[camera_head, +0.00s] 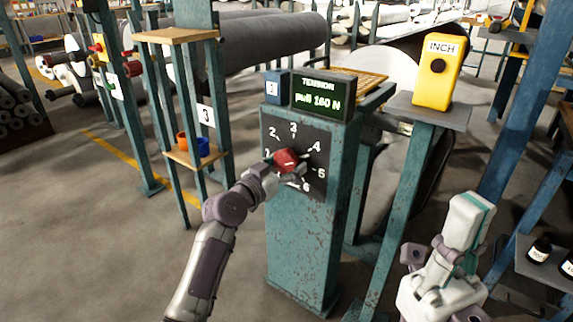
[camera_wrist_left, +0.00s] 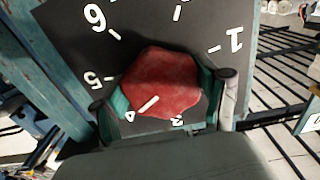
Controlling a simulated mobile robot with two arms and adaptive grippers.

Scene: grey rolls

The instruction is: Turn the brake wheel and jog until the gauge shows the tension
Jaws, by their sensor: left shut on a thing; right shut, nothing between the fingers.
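A red brake wheel (camera_head: 287,160) sits on a dark dial plate numbered 1 to 6, on a teal post. My left gripper (camera_head: 280,170) is shut on the wheel. In the left wrist view, the wheel (camera_wrist_left: 165,78) lies between the green fingers (camera_wrist_left: 163,93), and its white mark points towards 4. The gauge (camera_head: 321,97) above the dial reads "TENSION pull 160 N". The yellow INCH box (camera_head: 439,72) with a dark round button (camera_head: 437,66) stands on a shelf at the right. My right gripper (camera_head: 474,215) is shut and empty, below and right of that box.
A small blue box (camera_head: 277,88) sits left of the gauge. A wooden shelf (camera_head: 186,157) with orange and blue cups is on the left frame. A large grey roll (camera_head: 255,45) lies behind. Teal uprights flank my right arm.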

